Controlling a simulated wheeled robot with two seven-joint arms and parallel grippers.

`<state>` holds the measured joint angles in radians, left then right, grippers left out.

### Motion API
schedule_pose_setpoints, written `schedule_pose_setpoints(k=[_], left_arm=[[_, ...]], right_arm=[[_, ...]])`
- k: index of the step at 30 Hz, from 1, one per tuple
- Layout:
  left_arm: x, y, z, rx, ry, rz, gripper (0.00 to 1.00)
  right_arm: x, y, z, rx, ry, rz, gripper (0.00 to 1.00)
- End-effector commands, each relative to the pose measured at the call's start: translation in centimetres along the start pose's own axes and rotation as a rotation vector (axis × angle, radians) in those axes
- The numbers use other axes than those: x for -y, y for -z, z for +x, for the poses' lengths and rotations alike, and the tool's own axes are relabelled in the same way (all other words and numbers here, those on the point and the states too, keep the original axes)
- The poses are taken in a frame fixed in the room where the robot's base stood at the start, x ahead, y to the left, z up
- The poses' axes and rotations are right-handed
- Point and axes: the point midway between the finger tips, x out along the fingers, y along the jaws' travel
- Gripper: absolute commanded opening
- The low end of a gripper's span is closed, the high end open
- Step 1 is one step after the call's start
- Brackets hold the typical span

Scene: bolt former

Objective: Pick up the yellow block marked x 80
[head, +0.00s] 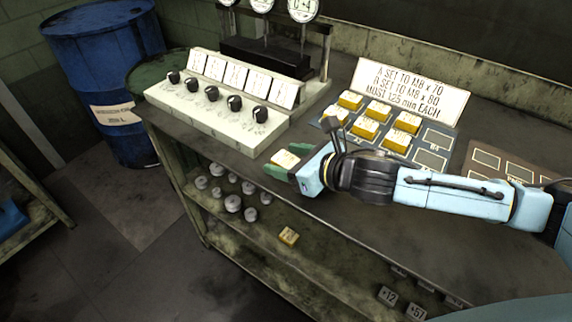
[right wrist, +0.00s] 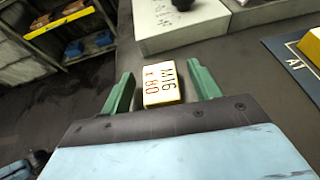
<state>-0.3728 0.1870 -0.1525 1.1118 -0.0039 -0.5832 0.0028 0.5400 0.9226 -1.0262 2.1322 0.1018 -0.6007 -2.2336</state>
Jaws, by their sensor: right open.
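A yellow block (head: 285,159) with a white top lies on the bench top near its front edge. In the right wrist view the block (right wrist: 163,84) reads "M16 x 80" in red and black. My right gripper (head: 288,160) is open around it, with one green finger on each side. In the right wrist view the fingers of the right gripper (right wrist: 161,78) flank the block with a gap on both sides. More yellow blocks (head: 365,128) sit on a dark blue board behind my right arm; their marks are too small to read. My left gripper is not in view.
A pale control box (head: 215,115) with black knobs stands left of the gripper. A sign (head: 410,90) stands behind the board. A blue drum (head: 105,60) stands at the left.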

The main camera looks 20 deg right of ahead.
Motion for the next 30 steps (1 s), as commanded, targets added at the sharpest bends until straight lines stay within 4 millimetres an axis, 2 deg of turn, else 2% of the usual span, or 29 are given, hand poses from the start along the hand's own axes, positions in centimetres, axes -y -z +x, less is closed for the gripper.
schedule_pose_setpoints(k=[3,9,21,30], left_arm=[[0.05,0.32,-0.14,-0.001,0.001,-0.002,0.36],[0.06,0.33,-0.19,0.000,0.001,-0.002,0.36],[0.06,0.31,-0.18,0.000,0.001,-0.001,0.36],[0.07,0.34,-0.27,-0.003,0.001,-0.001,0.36]], right_arm=[[0.00,0.03,0.61,-0.001,0.000,0.000,0.62],[0.00,0.00,0.60,-0.001,0.000,0.000,0.62],[0.00,-0.02,0.58,-0.001,0.000,0.000,0.13],[0.01,-0.24,0.49,0.000,0.000,-0.001,0.13]])
